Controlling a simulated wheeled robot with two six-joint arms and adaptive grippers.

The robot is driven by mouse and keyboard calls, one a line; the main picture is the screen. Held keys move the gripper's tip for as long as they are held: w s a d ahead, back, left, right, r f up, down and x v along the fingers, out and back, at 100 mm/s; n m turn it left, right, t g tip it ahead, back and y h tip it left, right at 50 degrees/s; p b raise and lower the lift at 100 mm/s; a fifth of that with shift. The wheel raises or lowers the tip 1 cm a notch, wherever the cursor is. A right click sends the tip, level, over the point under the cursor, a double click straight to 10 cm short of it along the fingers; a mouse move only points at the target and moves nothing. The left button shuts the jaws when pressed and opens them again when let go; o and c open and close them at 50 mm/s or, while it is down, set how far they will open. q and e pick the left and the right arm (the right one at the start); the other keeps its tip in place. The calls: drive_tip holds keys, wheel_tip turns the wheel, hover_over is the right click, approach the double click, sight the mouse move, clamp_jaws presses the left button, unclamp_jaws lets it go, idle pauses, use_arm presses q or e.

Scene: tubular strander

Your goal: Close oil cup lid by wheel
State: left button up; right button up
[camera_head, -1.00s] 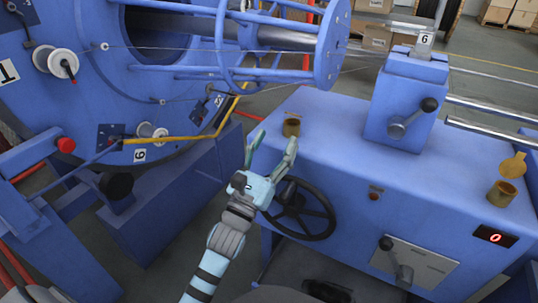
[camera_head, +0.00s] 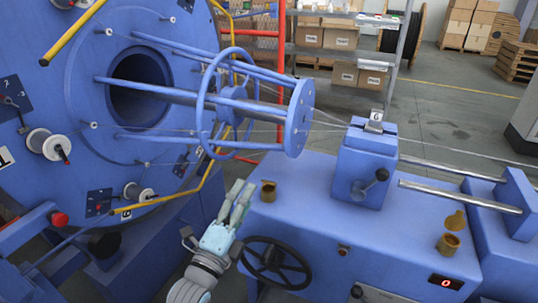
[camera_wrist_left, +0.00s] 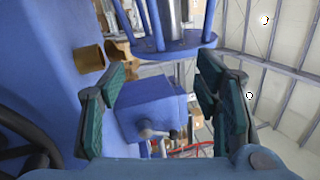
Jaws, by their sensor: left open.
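The black handwheel (camera_head: 275,263) is on the front of the blue machine. A brass oil cup (camera_head: 268,193) stands on the top near the wheel; I cannot tell clearly how its lid sits. It also shows in the left wrist view (camera_wrist_left: 90,58). A second brass oil cup (camera_head: 449,245) stands farther right, with its lid (camera_head: 455,220) tilted up. My left gripper (camera_head: 243,190) is raised just left of the near cup, above the wheel, apart from the cup. Its fingers are open and empty in the left wrist view (camera_wrist_left: 165,75). My right gripper is not in view.
A blue block with a black-knobbed lever (camera_head: 366,165) rises from the machine top. The large blue rotor frame (camera_head: 230,95) is behind and left of my gripper. Steel rods (camera_head: 460,195) run right. The machine top between the cups is mostly clear.

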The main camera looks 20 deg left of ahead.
sight(268, 182)
use_arm(q)
drive_tip(key=w+f+n+g+b, duration=0.1)
drive_tip(key=w+n, duration=0.3)
drive_tip(key=n, duration=0.2)
drive_tip(key=w+f+n+b, duration=0.1)
drive_tip(key=w+n, duration=0.4)
drive_tip(key=n, duration=0.2)
drive_tip(key=w+d+f+n+g+b, duration=0.1)
drive_tip(key=w+n+b, duration=0.1)
drive_tip(key=w+n, duration=0.3)
drive_tip(key=shift+d+f+n+g, duration=0.15)
drive_tip(key=shift+n+g, duration=0.15)
drive_tip(key=shift+n, duration=0.4)
drive_tip(key=shift+w, duration=0.3)
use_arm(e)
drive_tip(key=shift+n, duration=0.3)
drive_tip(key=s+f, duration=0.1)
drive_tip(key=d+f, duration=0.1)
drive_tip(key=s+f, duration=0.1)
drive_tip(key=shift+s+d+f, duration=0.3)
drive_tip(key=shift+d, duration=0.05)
